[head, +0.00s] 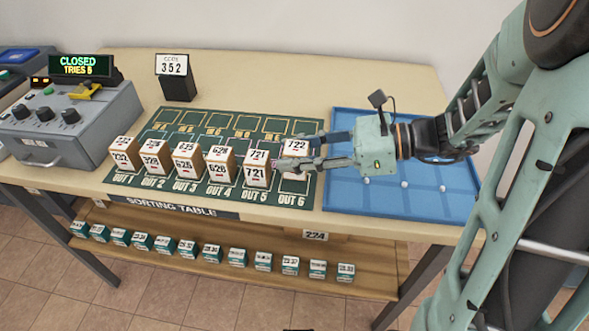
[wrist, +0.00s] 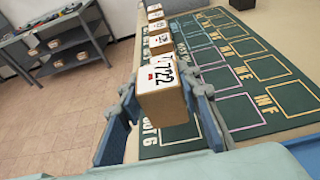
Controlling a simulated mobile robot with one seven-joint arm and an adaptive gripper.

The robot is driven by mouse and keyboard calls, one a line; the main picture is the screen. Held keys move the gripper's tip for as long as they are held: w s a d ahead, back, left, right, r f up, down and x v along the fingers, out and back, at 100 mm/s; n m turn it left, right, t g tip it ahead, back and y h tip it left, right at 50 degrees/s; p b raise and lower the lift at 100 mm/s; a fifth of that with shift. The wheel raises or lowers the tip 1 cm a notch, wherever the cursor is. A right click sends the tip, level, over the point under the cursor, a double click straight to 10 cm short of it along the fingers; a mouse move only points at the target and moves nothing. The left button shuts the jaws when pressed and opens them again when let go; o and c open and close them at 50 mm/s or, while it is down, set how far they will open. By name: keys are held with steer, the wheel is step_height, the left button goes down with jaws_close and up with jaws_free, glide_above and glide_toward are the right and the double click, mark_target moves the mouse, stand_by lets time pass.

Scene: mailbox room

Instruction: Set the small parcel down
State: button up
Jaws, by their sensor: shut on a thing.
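The small parcel is a brown box with a white 722 label; it shows in the head view (head: 297,146) and large in the wrist view (wrist: 161,101). My gripper (head: 293,153) is shut on it, with one finger on each side; the fingers also flank it in the wrist view (wrist: 161,94). The parcel is over the OUT 6 column at the right end of the green sorting mat (head: 160,125). Its underside is hidden by a finger in the head view, so I cannot tell whether it touches the mat.
Parcel 721 (head: 257,169) stands close on the left, in the OUT 5 column, with several more parcels further left. A blue tray (head: 440,205) lies right of the mat. A black stand with a 352 card (head: 178,80) is behind. The mat's back rows are empty.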

steer(key=shift+w+a+f+b, duration=0.1)
steer(key=shift+w+f+b, duration=0.05)
steer(key=shift+f+b, duration=0.75)
steer(key=shift+w+a+f+b, duration=0.1)
steer(key=shift+f+b, duration=0.65)
steer(key=shift+f, duration=0.2)
steer(key=shift+f, duration=0.15)
steer(key=o, duration=1.2)
